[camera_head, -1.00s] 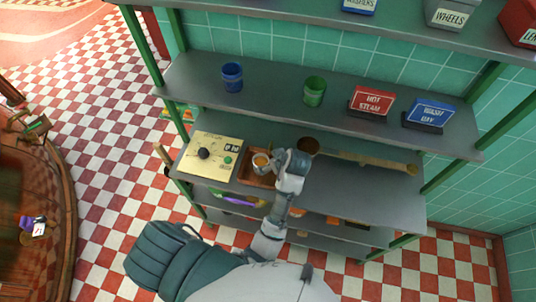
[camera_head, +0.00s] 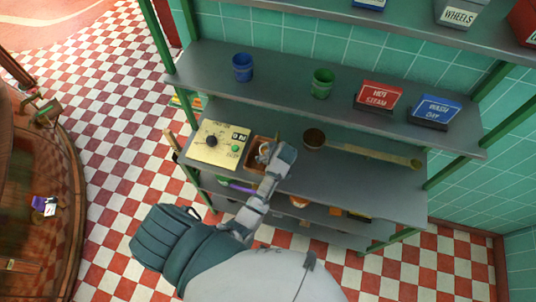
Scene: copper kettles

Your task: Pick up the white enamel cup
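The white enamel cup (camera_head: 263,150) sits in a small brown wooden tray (camera_head: 250,163) on the middle shelf, and its right side is partly hidden by my gripper. My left gripper (camera_head: 272,156) is at the cup's right side, very close to it. Its fingers are too small and covered to show whether they are open or shut, or whether they touch the cup. My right gripper is not in view.
A cream control panel (camera_head: 217,145) is left of the tray. The upper shelf holds a blue cup (camera_head: 242,67), a green cup (camera_head: 322,83), a red box (camera_head: 379,95) and a blue box (camera_head: 434,110). The middle shelf's front right is clear.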

